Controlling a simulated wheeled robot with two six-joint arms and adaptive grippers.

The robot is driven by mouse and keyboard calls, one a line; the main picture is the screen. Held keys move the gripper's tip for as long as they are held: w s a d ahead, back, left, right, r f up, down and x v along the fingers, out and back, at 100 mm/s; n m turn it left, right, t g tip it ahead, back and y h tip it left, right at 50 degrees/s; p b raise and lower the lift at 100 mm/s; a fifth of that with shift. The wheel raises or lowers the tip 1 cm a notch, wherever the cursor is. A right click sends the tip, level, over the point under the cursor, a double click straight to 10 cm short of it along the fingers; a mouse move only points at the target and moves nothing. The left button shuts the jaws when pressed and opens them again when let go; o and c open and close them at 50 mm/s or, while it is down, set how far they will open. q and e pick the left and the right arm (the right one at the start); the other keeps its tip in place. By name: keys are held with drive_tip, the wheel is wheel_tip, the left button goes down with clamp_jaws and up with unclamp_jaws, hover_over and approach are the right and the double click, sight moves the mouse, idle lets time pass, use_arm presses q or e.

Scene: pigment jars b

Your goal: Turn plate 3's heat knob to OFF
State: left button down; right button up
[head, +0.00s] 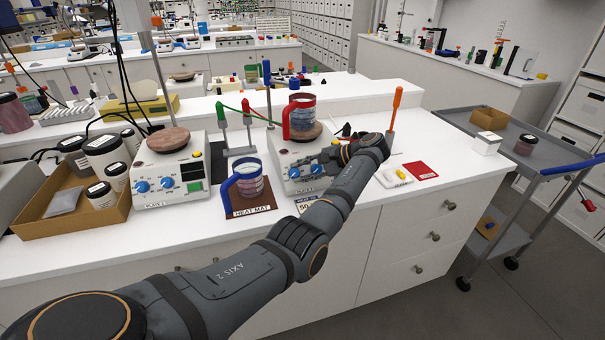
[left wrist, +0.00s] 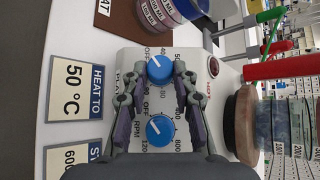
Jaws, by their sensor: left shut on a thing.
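The hotplate (head: 281,151) under my left arm has two blue knobs, and its plate number is not readable. In the left wrist view, the heat knob (left wrist: 159,69) sits between the tips of my left gripper (left wrist: 158,78), which is shut on it. Its pale pointer slants to the picture's upper left, toward the OFF mark as far as I can tell. The RPM knob (left wrist: 160,131) lies nearer the wrist, between the finger bases. In the head view my left gripper (head: 328,161) reaches across the front panel. My right gripper is not in view.
A red-handled beaker (head: 302,115) stands on this hotplate. A blue-handled beaker (head: 247,182) stands on the heat mat (head: 265,208). Another hotplate (head: 170,175) is at left beside a cardboard tray of jars (head: 45,236). A 50 °C card (left wrist: 77,89) lies in front.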

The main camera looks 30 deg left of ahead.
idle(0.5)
use_arm(q)
drive_tip(key=c, duration=1.1)
unclamp_jaws()
drive_tip(key=shift+o, duration=0.2)
drive_tip(key=shift+d+r, duration=0.1)
drive_tip(key=v, duration=0.7)
